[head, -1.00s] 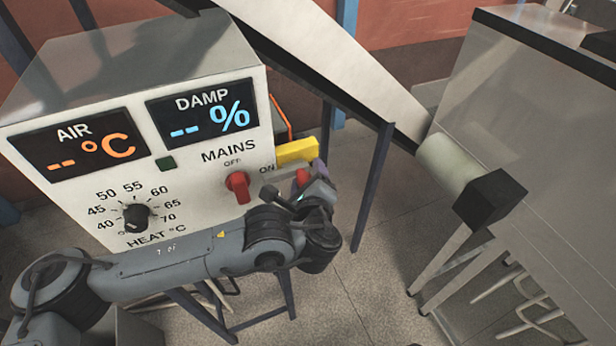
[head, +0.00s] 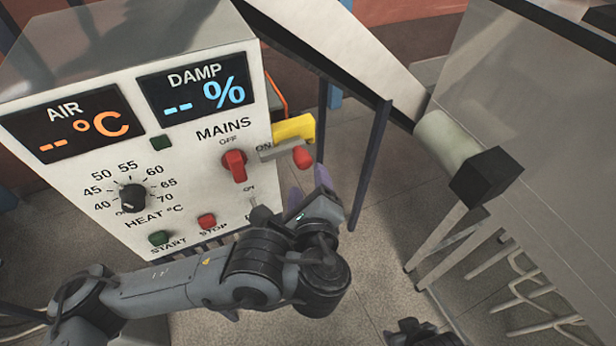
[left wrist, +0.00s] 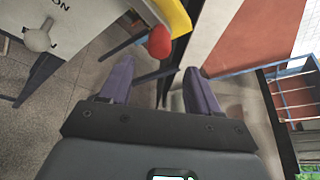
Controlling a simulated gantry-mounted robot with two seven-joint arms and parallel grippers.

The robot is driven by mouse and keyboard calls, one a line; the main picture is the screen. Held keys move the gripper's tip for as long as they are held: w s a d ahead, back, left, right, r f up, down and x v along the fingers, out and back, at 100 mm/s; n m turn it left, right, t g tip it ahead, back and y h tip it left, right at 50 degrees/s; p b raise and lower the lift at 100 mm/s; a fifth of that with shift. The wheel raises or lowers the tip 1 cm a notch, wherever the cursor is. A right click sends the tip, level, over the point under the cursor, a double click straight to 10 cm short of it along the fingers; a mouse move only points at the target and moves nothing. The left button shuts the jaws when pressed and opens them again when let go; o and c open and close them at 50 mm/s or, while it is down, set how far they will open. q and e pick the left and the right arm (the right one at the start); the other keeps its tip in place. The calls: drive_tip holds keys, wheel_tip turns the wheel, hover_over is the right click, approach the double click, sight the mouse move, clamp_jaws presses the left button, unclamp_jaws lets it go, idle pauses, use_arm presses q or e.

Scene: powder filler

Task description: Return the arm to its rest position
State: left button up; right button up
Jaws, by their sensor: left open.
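My left arm comes in from the left in the head view, low in front of the white control box (head: 215,190). My left gripper (head: 308,182) is open and empty, with purple fingers pointing up, just below a lever with a red ball (head: 302,157) beside a yellow block (head: 293,128). In the left wrist view the gripper (left wrist: 158,72) has its fingers wide apart with nothing between them. The red ball (left wrist: 159,42) and the yellow part (left wrist: 174,14) show beyond the fingertips, apart from them. The arm hides the box's lower right corner.
The box carries a red mains switch (head: 234,165), heat dial (head: 132,198), green start button (head: 159,238) and red stop button (head: 207,222). A small toggle is close to the gripper. A pale chute (head: 330,45) and a grey cabinet (head: 540,140) stand right. Open floor lies between.

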idle(0.4)
use_arm(q)
drive_tip(key=s+a+f+n+g+h+p, duration=0.1)
drive_tip(key=s+a+f+n+g+p, duration=0.1)
drive_tip(key=s+f+n+g+p, duration=0.45)
drive_tip(key=s+a+f+n+g+p, duration=0.1)
drive_tip(key=s+a+f+g, duration=0.15)
drive_tip(key=s+f, duration=0.75)
drive_tip(key=s+a+f+n+g+p, duration=0.1)
drive_tip(key=s+a+n+g+p, duration=0.1)
drive_tip(key=s+a+n, duration=0.5)
drive_tip(key=s+a+f+n+g+p, duration=0.1)
drive_tip(key=s+a+n+g+p, duration=0.1)
drive_tip(key=a+n, duration=0.5)
drive_tip(key=w+a+r+n+t+y, duration=0.1)
drive_tip(key=w+a+r+n, duration=0.1)
drive_tip(key=a, duration=0.4)
drive_tip(key=shift+w+a+r+n+t, duration=0.3)
drive_tip(key=shift+w+r+n+t, duration=0.1)
drive_tip(key=shift+n, duration=0.35)
